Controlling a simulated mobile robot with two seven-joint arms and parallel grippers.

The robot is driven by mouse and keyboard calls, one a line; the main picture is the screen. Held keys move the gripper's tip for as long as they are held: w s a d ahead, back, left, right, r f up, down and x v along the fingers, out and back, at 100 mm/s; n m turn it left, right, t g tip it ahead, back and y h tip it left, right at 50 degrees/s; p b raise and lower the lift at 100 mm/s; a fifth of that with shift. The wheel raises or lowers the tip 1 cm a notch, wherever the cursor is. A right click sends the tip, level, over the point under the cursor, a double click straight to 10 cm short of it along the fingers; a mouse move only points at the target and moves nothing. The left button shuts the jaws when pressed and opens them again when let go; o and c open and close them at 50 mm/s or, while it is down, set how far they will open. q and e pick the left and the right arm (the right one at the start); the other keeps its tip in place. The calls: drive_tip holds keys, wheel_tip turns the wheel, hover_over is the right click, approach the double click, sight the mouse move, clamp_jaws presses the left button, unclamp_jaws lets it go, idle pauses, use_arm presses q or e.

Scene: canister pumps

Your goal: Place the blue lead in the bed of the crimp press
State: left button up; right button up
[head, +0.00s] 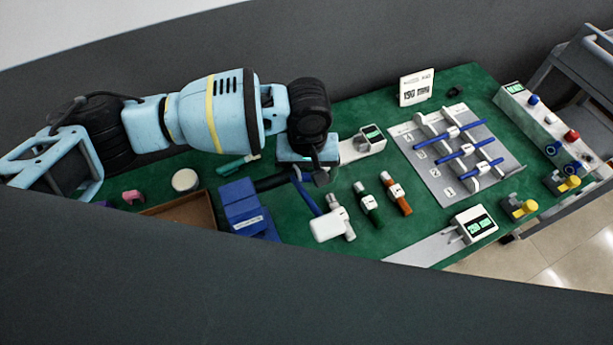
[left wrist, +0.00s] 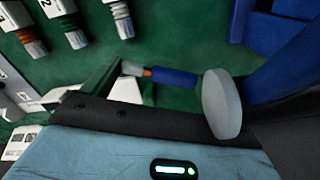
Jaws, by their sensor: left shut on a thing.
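My left gripper (head: 310,176) hangs over the green table, shut on the blue lead. The lead (left wrist: 172,76) shows in the left wrist view as a short blue sleeve with a copper-coloured part and a pale tip pointing left. A grey round finger pad (left wrist: 222,104) is at its other end. In the head view the gripper mostly hides the lead. A blue block with a label (head: 243,208), probably the crimp press, stands left of the gripper; it also shows at the right of the left wrist view (left wrist: 290,30). I cannot make out its bed. My right gripper is not in view.
White, green (head: 368,205) and orange (head: 396,193) connectors lie to the right. A grey rack (head: 440,180) holds blue rods. A brown tray (head: 188,213) is at the left.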

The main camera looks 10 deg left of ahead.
sight(308, 176)
use_arm(q)
drive_tip(key=shift+f, duration=0.1)
wheel_tip(308, 176, down, 3)
drive_tip(key=shift+f, duration=0.1)
drive_tip(key=shift+f+b, duration=0.2)
drive_tip(key=shift+b, duration=0.1)
drive_tip(key=shift+r, duration=0.1)
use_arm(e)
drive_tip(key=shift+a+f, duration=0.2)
use_arm(q)
drive_tip(key=o, duration=0.8)
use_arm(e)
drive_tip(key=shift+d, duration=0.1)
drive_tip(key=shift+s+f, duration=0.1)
use_arm(q)
drive_tip(key=shift+r, duration=0.1)
wheel_tip(308, 176, up, 12)
drive_tip(key=shift+f+p, duration=0.1)
drive_tip(key=shift+p, duration=0.8)
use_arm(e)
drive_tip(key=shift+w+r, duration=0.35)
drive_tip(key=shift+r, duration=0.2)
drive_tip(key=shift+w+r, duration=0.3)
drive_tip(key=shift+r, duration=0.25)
